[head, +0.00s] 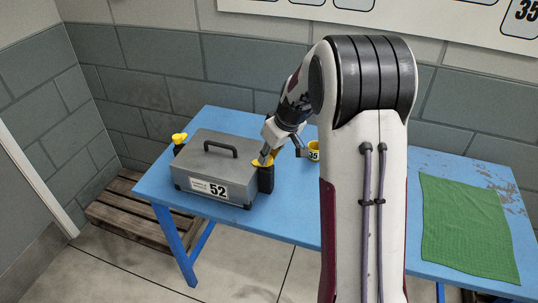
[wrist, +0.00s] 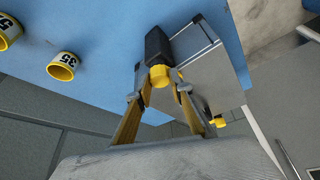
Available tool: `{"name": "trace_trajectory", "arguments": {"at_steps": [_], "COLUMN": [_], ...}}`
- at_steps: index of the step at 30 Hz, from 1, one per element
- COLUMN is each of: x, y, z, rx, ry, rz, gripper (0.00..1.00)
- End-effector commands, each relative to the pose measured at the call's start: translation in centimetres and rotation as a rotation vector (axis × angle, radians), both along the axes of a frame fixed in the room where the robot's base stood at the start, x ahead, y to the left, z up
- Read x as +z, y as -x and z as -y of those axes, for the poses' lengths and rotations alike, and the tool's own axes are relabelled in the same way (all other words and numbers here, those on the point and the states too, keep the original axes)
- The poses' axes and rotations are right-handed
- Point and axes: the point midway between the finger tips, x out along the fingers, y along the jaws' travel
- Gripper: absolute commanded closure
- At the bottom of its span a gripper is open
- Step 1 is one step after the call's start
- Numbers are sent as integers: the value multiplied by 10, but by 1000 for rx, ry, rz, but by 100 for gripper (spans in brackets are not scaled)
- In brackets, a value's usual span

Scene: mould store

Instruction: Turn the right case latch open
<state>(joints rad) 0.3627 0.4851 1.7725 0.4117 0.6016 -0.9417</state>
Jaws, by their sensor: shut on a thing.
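The grey case (head: 212,161) with a dark top handle and a "52" label stands on the blue table. Its right latch (head: 266,179) is a black block with a yellow knob, on the case's right side; in the wrist view the yellow knob (wrist: 160,76) shows at the end of the black block. My gripper (head: 265,155) is at this knob, shut on it, a finger on either side; the fingers also show in the wrist view (wrist: 165,86). The left latch (head: 180,138) has a yellow knob too and stands apart from my gripper. The right knob's exact turn is unclear.
A yellow-rimmed cup (head: 313,151) marked "35" stands behind my wrist; two such cups show in the wrist view (wrist: 62,67). A green cloth (head: 466,228) lies at the table's right. A wooden pallet (head: 122,208) is on the floor at left. A wall stands behind the table.

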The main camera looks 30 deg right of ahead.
Motion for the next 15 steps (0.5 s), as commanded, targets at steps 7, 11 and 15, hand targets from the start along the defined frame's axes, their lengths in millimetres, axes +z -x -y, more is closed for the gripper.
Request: {"name": "trace_trajectory", "arguments": {"at_steps": [7,11,15], "x": [0,0,-1], "y": [0,-1,-1], "z": [2,2,3], "rx": [129,206,296], "ry": [-1,-1,-1], "rz": [0,0,0], "gripper": [100,100,100]}}
